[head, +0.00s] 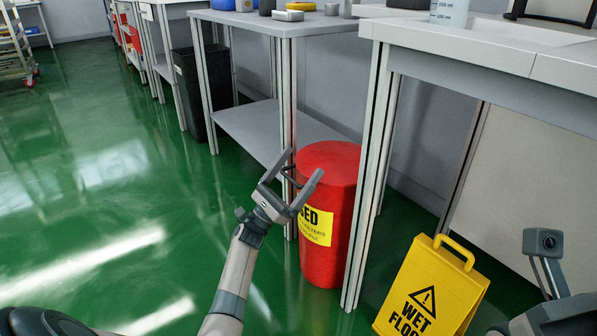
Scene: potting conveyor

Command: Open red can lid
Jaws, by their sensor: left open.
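The red can (338,250) stands upright on the green floor between two tables, with a yellow label on its front. Its red lid (328,160) sits on top and looks closed. My left gripper (303,167) is open and empty, its two fingertips pointing up in front of the can's upper left side. It overlaps the lid's left edge in the picture; I cannot tell whether it touches. Part of the label is hidden or cut off by the can's curve and my gripper. My right arm shows at the lower right, but its gripper fingers are not clearly visible.
A yellow wet floor sign (430,290) stands right of the can. Metal legs of the right table (480,48) stand close beside the can. The left table (250,22) has a lower shelf (245,128). A black bin (190,92) stands further back.

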